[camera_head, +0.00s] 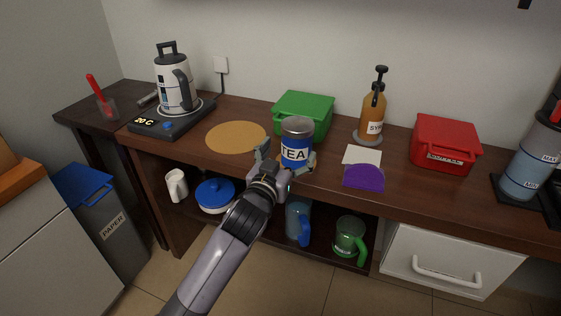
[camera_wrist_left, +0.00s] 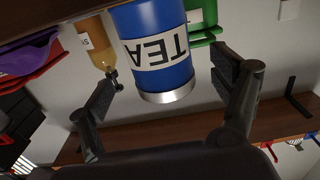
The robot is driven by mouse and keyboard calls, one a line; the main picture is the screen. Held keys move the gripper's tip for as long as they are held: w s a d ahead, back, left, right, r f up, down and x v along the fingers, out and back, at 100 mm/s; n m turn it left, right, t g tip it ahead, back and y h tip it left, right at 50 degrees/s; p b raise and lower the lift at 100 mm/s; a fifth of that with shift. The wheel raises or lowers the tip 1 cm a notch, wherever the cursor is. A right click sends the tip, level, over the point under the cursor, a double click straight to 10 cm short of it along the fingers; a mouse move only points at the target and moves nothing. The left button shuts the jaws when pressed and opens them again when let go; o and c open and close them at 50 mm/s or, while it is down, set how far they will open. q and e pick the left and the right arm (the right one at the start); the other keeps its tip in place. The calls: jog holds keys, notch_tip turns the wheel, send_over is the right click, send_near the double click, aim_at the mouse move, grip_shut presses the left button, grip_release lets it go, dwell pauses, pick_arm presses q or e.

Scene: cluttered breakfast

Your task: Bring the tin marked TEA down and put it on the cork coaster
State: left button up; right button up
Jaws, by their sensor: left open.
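The blue tin marked TEA (camera_head: 297,151), with a silver lid, is upright in front of the green box at the middle of the counter. My left gripper (camera_head: 285,160) is open, with its fingers to either side of the tin's lower part. The fingers hide the tin's base. In the left wrist view the tin (camera_wrist_left: 152,50) appears upside down between the spread fingers, with gaps at both sides. The cork coaster (camera_head: 236,137) is a flat tan disc on the counter, left of the tin, and it is bare. My right gripper is not in view.
The green box (camera_head: 305,112) is close behind the tin. A syrup pump bottle (camera_head: 372,115), a purple holder (camera_head: 363,177) and a red box (camera_head: 444,145) stand to the right. A kettle (camera_head: 175,85) on its base is left of the coaster.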

pick_arm(q)
jog(key=v, duration=0.6)
jog(key=s+a+f+n+g+y, duration=0.15)
jog(key=s+a+f+g, duration=0.35)
jog(key=f, duration=0.6)
jog(key=s+a+f+g+y, duration=0.25)
jog(key=s+a+f, duration=0.35)
jog(key=f, duration=0.5)
jog(key=s+a+f+g, duration=0.1)
jog(key=s+f+g, duration=0.1)
jog(key=s, duration=0.5)
jog(key=s+a+f+g+y, duration=0.1)
jog(key=s+a+f+g, duration=0.1)
jog(key=s+f, duration=0.3)
jog(key=s+a+f+g, duration=0.2)
jog(key=s+f, duration=0.2)
jog(key=s, duration=0.4)
jog(key=shift+s+a+p, duration=0.2)
jog(key=shift+s+p, duration=0.1)
jog(key=shift+s, duration=0.1)
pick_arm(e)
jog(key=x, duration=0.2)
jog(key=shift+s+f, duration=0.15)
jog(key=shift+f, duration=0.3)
pick_arm(q)
jog(key=shift+f+g, duration=0.1)
jog(key=shift+g, duration=0.15)
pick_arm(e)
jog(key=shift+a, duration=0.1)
